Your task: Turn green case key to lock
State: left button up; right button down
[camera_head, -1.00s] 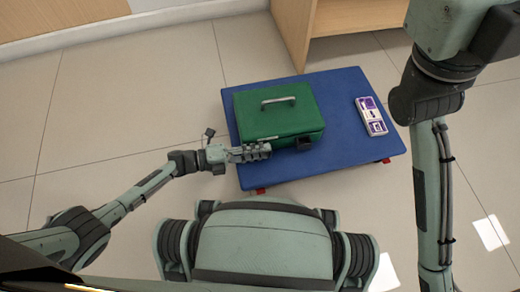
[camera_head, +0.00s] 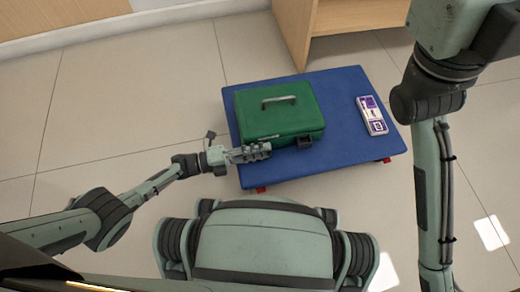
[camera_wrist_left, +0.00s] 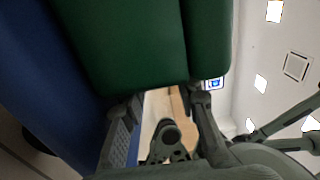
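The green case (camera_head: 278,118) lies shut on a blue platform (camera_head: 345,140), with a grey handle on its lid. It also shows large at the top of the left wrist view (camera_wrist_left: 125,45). A small dark block (camera_head: 304,141) sits at the right of its front side; I cannot tell whether this is the lock or the key. No key can be made out clearly. My left gripper (camera_head: 268,150) is at the front side of the case, left of the dark block. In the left wrist view its fingers (camera_wrist_left: 163,122) are apart, with no held thing clear. My right gripper is out of view.
A white and purple device (camera_head: 371,115) lies on the right part of the platform. A wooden cabinet (camera_head: 335,25) stands behind it. Tiled floor (camera_head: 115,120) at the left is clear. My right arm hangs at the right.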

pick_arm(q)
jog(key=o, duration=0.4)
jog(key=shift+a+f, duration=0.1)
jog(key=shift+a, duration=0.05)
